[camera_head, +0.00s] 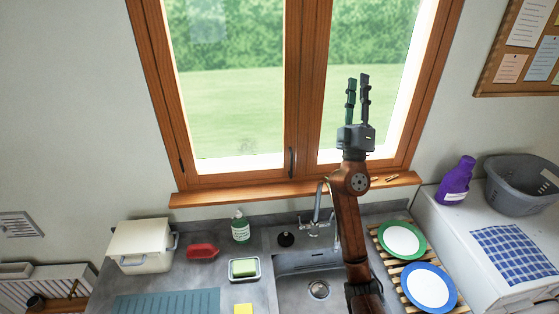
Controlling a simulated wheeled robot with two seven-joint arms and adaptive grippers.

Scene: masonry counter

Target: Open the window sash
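The wooden window has a left sash (294,90) and a right sash (317,70), side by side, with grass and a hedge seen through the glass. Both look closed, their stiles meeting in the middle. A dark handle (291,162) stands upright low on the middle stiles. My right gripper (357,82) points up in front of the right sash's glass, right of the handle and higher than it. Its two fingers are apart, with nothing between them. The gripper and arm hide part of the right sash and the sill. My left gripper is out of view.
Below the wooden sill (235,196) is a sink (290,292) with a tall faucet (317,210). A soap bottle (240,228) and a cream box (141,245) stand left. Plates (403,239), a purple bottle (456,180) and a grey basket (520,187) are right.

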